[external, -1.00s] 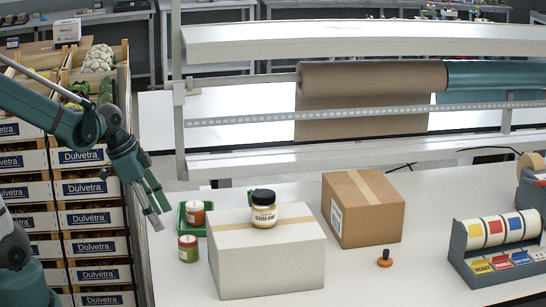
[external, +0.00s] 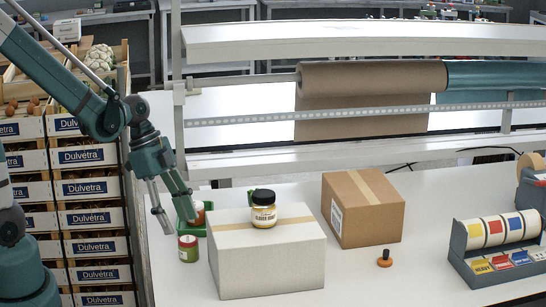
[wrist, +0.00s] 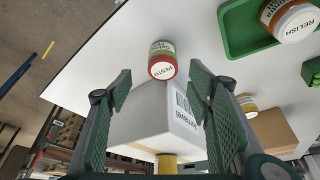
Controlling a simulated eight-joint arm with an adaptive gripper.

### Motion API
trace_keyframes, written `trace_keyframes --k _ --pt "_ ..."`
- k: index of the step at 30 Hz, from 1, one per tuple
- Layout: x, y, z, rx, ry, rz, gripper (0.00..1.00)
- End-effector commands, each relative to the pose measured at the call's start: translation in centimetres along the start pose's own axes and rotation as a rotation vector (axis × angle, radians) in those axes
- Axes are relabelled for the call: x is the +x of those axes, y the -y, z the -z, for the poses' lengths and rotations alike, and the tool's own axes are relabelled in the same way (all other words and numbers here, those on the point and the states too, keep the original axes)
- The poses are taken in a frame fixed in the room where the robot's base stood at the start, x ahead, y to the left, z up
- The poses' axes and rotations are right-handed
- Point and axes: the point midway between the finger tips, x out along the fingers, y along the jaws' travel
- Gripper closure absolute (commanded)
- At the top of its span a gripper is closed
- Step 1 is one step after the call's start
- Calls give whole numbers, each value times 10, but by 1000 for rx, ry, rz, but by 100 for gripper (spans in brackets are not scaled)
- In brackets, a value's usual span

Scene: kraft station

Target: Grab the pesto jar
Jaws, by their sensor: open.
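The pesto jar (external: 188,249) is a small jar with a red band and green label. It stands on the white table, left of the pale box. In the wrist view the pesto jar (wrist: 162,58) shows its lid marked PESTO, between and just beyond my fingertips. My gripper (external: 178,219) is open and empty, pointing down above and slightly left of the jar. In the wrist view my gripper (wrist: 161,78) has its two green padded fingers wide apart, with a clear gap to the jar.
A green tray (wrist: 238,43) holds a relish jar (wrist: 290,18) close behind the pesto jar. The pale box (external: 268,262) carries a dark-lidded jar (external: 264,213). A brown box (external: 363,210) stands farther right. Crates (external: 88,215) stack left of the table.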

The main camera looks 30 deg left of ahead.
Motion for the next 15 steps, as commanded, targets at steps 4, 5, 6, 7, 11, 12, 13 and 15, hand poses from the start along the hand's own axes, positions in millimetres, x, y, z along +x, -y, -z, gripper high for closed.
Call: trace_keyframes --k 4,5,6,7,11,12,13,15 --pt "1 0 0 -1 0 0 49" --pt "2 0 0 -1 0 0 49" --pt "3 0 0 -1 0 0 49" --pt "4 0 0 -1 0 1 49" --pt "12 1 0 -1 0 1 49" --pt "14 1 0 -1 0 1 49" --pt "16 1 0 -1 0 1 49" --pt "20 1 0 0 0 1 49"
